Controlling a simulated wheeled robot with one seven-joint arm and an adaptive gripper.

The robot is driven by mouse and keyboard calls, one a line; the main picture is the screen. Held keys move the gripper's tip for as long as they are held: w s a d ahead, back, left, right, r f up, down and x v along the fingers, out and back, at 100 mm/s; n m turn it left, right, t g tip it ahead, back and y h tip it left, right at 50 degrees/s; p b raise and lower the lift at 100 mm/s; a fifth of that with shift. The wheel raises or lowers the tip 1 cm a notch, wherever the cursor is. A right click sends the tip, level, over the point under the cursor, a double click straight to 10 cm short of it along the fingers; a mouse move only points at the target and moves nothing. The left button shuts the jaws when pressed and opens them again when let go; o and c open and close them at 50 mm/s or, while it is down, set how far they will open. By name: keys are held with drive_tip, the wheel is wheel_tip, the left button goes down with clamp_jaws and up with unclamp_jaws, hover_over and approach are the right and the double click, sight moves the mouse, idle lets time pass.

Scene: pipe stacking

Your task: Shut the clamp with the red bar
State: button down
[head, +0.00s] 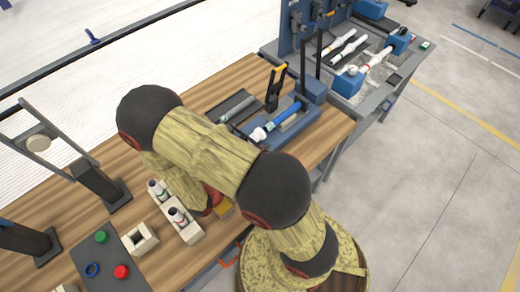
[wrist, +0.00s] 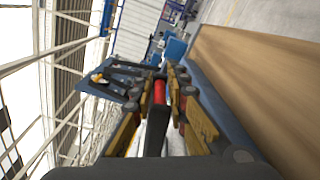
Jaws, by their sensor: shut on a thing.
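The red bar (wrist: 160,92) shows in the wrist view at the end of a black lever (wrist: 156,128). My gripper (wrist: 166,80), with yellow and dark finger links, has its fingers on both sides of the red bar and is shut on it.
A blue fixture (head: 293,122) holds a blue-and-white pipe on the wooden table (head: 222,88), beside a yellow-tipped upright lever (head: 275,86). A grey mat (head: 108,262) holds coloured caps.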

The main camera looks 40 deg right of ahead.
drive_tip(key=shift+m, duration=0.5)
drive_tip(key=shift+s+f+b, duration=0.2)
drive_tip(key=shift+f+b, duration=1.2)
drive_tip(key=shift+f, duration=0.7)
drive_tip(key=c, duration=1.9)
unclamp_jaws()
drive_tip(key=shift+w, duration=0.1)
wheel_tip(320, 180, up, 10)
drive_tip(key=shift+r, duration=0.1)
drive_tip(key=shift+a, duration=0.1)
drive_tip(key=a, duration=0.9)
drive_tip(key=shift+s, duration=0.2)
